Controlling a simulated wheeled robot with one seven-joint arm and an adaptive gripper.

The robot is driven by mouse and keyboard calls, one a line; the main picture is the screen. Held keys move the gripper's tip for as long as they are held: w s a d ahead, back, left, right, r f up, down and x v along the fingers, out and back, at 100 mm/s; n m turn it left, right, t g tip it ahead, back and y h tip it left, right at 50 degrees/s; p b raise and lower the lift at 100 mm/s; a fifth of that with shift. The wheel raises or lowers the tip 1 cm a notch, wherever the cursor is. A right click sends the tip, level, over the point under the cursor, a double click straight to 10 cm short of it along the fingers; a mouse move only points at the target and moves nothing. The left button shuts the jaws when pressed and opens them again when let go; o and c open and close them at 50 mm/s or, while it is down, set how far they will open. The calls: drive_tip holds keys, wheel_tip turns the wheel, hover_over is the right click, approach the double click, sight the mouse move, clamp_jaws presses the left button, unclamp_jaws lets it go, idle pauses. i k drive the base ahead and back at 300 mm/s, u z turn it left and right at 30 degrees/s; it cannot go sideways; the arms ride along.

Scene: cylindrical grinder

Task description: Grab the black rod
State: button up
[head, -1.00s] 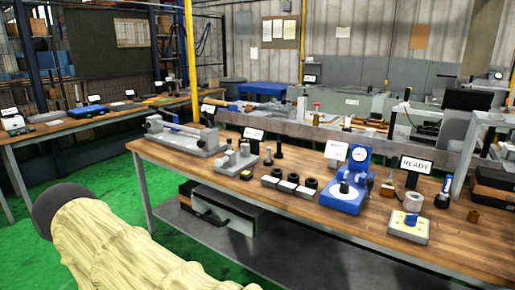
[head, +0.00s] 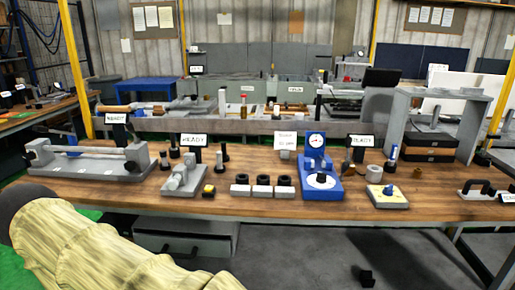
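Several small dark upright pieces stand on the wooden workbench (head: 250,204). One dark upright piece (head: 224,153) stands right of a READY sign, and another (head: 174,149) stands left of it. A shorter dark piece (head: 164,161) is beside that one. I cannot tell which of these is the black rod. A long light bar lies across a grey fixture (head: 85,164) at the bench's left end. My arm, in a cream sleeve, fills the lower left; my gripper is not in view.
A grey block fixture (head: 184,177), black rings on white blocks (head: 262,188), a blue dial gauge stand (head: 318,172) and a yellow-topped plate (head: 387,196) line the bench. A grey frame (head: 437,125) stands at right. The bench's front strip is mostly clear.

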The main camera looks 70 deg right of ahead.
sight(223, 144)
drive_tip(key=z, duration=0.85)
drive_tip(key=i, duration=0.85)
drive_tip(key=z, duration=0.9)
